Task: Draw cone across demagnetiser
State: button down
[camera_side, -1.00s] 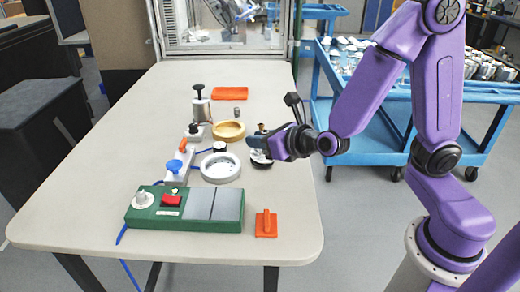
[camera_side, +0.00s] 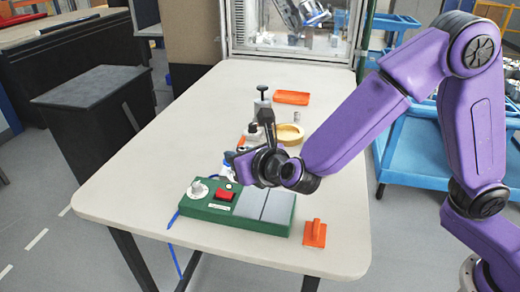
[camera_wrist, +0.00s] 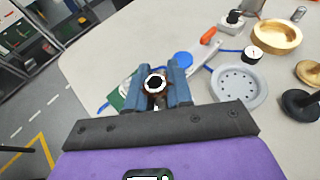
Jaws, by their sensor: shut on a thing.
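The demagnetiser (camera_side: 237,208) is a green box with a white knob, a red switch and two grey plates on top, near the front of the table. A green corner of it (camera_wrist: 117,101) shows beside the fingers in the wrist view. My gripper (camera_side: 237,165) is above the demagnetiser's back edge in the side view.
An orange handled block (camera_side: 315,233) lies right of the demagnetiser. A grey dish with holes (camera_wrist: 238,86), a brass ring (camera_wrist: 277,36), a dial (camera_wrist: 252,53) and a black knobbed part (camera_wrist: 300,104) stand on the table. An orange tray (camera_side: 292,97) is farther back.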

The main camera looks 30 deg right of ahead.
jog(key=shift+a+f, duration=0.1)
jog(key=shift+f, duration=2.65)
jog(key=shift+s+d+r, duration=0.15)
jog(key=shift+s+d, duration=3.4)
jog(key=shift+s, duration=0.05)
notch_tip(320, 180, up, 8)
jog(key=shift+w+r, duration=0.1)
